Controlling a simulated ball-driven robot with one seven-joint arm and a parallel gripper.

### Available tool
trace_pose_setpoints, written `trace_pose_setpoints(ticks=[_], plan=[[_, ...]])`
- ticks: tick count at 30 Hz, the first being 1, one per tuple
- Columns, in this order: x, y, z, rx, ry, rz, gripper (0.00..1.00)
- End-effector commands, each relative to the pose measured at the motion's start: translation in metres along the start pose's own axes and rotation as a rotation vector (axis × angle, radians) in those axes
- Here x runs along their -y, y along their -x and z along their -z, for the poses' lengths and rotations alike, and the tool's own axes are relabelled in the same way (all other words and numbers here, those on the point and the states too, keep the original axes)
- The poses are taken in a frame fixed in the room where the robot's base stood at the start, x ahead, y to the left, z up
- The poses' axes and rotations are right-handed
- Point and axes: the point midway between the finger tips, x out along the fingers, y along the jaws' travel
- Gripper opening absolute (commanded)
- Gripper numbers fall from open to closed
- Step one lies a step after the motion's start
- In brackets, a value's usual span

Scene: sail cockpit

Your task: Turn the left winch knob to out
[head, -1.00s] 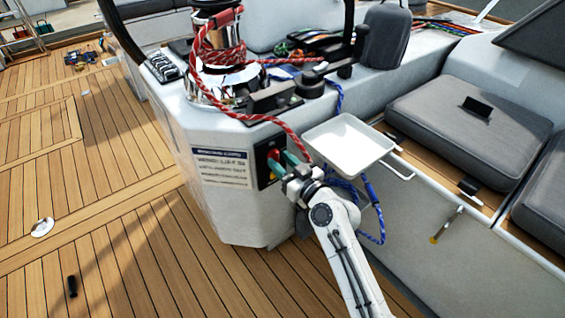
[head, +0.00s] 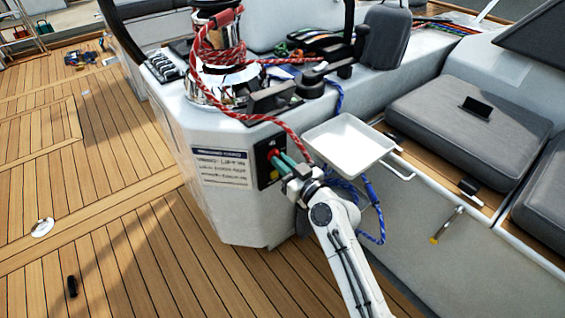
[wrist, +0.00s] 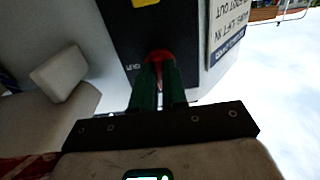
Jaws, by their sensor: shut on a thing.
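The red winch knob (wrist: 157,58) sits on a black panel (wrist: 120,30) on the console's side. In the head view the panel (head: 267,172) is beside a printed sign, with the red knob (head: 273,154) partly hidden by my fingers. My gripper (wrist: 158,80) has its green fingers closed around the red knob in the wrist view. It also shows in the head view (head: 282,161), reaching in from the lower right. Panel lettering is only partly readable, so the knob's setting cannot be told.
A white tray (head: 348,146) sits just right of my arm. A red rope (head: 290,134) hangs close above my gripper, and a blue rope (head: 372,200) hangs beside the arm. A chrome winch (head: 222,75) stands on the console. Open teak deck (head: 110,220) lies left.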

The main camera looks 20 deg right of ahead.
Motion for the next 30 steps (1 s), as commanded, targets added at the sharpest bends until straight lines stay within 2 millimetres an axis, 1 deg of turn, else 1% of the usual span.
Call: trace_pose_setpoints(ticks=[5,11,30], plan=[[0.0001,0.0001,-0.0001,0.0,-0.041,0.0,0.0],[0.0003,0.0001,-0.0001,0.0,-0.156,0.001,0.0],[-0.0008,0.0003,0.0008,0.001,-0.751,-0.001,0.0]])
